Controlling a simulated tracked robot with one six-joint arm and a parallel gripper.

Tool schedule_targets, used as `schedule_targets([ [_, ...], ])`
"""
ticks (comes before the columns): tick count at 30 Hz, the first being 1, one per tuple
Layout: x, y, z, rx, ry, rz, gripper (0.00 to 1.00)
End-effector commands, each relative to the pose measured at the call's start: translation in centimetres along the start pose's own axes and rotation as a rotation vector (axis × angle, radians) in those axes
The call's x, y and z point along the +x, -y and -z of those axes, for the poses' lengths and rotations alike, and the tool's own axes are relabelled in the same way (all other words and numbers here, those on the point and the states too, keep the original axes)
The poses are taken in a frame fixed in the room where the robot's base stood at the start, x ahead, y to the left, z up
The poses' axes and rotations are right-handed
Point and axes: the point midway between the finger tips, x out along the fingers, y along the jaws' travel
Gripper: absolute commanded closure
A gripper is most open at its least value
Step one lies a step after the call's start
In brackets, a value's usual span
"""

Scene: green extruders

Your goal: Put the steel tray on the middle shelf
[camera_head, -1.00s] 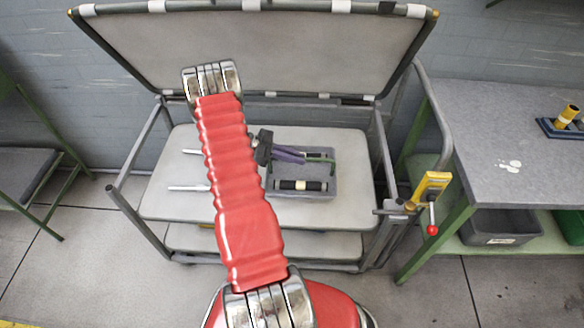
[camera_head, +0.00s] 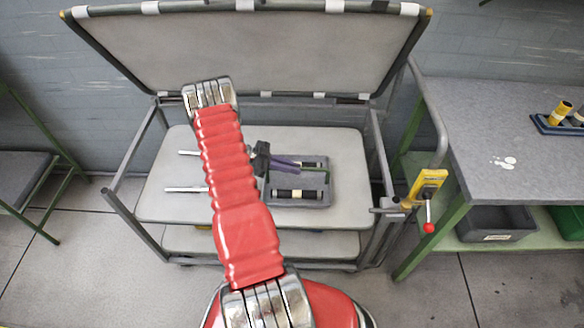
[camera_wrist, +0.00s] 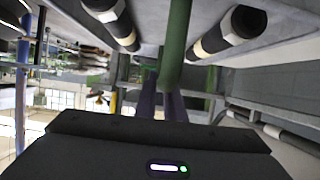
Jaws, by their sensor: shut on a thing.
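The grey steel tray (camera_head: 298,181) shows in the head view over the right half of the cart's pale middle shelf (camera_head: 165,203). Two dark rollers with cream bands lie across the tray. My gripper (camera_head: 299,164), with purple fingers, is shut on the tray's green handle (camera_head: 320,178). In the wrist view the fingers (camera_wrist: 173,105) close on the green handle (camera_wrist: 176,50), and the tray's grey surface (camera_wrist: 222,10) fills the top. I cannot tell whether the tray touches the shelf. My red arm hides part of the shelf.
Two metal rods (camera_head: 187,189) lie on the shelf's left side. The cart's raised panel (camera_head: 290,55) stands behind. A cart post (camera_head: 380,155) rises close to the tray's right. A grey workbench (camera_head: 500,135) stands at right. The lower shelf (camera_head: 310,243) shows below.

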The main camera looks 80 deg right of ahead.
Motion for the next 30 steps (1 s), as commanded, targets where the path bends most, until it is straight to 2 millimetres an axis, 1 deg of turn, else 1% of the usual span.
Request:
schedule_targets([
  [11, -0.03, 0.14, -0.12, 0.001, -0.002, 0.002, 1.0],
  [12, 0.02, 0.1, -0.25, 0.0, 0.0, 0.002, 0.9],
  [20, 0.0, 0.09, -0.23, 0.0, 0.0, 0.002, 0.72],
  [30, -0.09, 0.09, 0.0, 0.001, 0.0, 0.002, 0.72],
])
